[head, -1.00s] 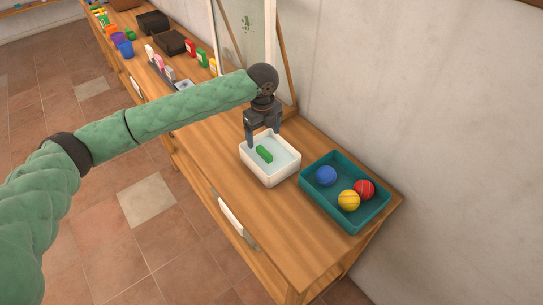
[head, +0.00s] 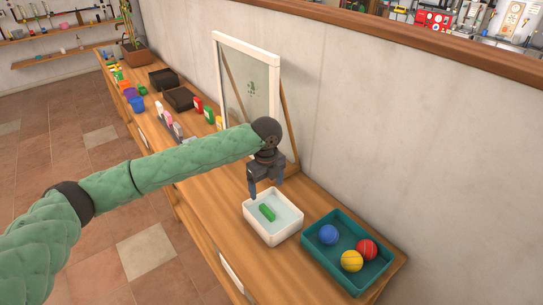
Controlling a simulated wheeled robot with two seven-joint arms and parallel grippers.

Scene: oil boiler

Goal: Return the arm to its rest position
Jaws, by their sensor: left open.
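My left arm comes in from the left in the head view, clad in green padding. My left gripper (head: 267,191) points down over the far edge of a white tray (head: 272,237) on the wooden counter. Its fingers are apart and nothing shows between them. My right gripper is not in view.
A teal tray (head: 327,272) with a blue ball (head: 329,234), a red ball (head: 367,249) and a yellow ball (head: 352,261) stands to the right. A framed glass panel (head: 249,82) stands behind the arm. Small boxes and cups line the counter's far left. A wall bounds the right.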

